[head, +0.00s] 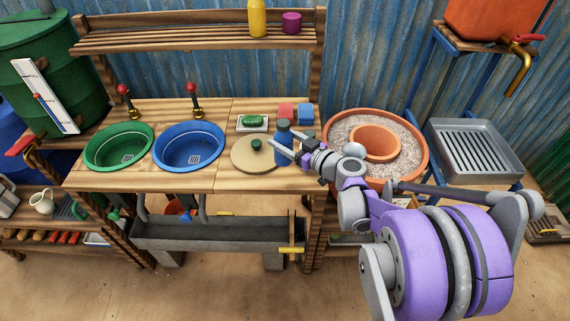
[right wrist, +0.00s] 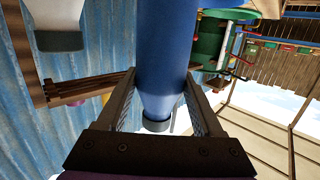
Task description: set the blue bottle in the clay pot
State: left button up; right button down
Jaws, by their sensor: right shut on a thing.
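The blue bottle (head: 283,157) is upright at the right end of the wooden bench. My right gripper (head: 284,146) is shut on it; the right wrist view shows the bottle (right wrist: 163,50) between both fingers (right wrist: 160,105). I cannot tell whether its base touches the bench. The clay pot is right of the bench: a wide outer rim (head: 422,150) with pale gravel inside and a smaller inner clay pot (head: 375,142) in the middle. The inner pot looks empty, though part of its floor is hard to see. My left gripper is not in view.
A beige round lid (head: 243,158) with a dark knob lies left of the bottle. A small tray with a green item (head: 253,120) and red and blue blocks (head: 286,112) are behind. Green (head: 119,146) and blue (head: 189,146) basins fill the left. A metal drain tray (head: 475,150) stands right of the pot.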

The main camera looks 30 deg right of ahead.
aim_at(290, 163)
jog(key=f, duration=0.4)
jog(key=shift+w+f+b, duration=0.2)
jog(key=shift+f+b, duration=0.55)
jog(key=shift+f, duration=1.7)
jog(key=shift+s, duration=0.1)
jog(key=shift+f, duration=0.2)
jog(key=shift+c, duration=0.2)
grip_release()
jog(key=shift+r, duration=0.1)
jog(key=shift+r, duration=0.1)
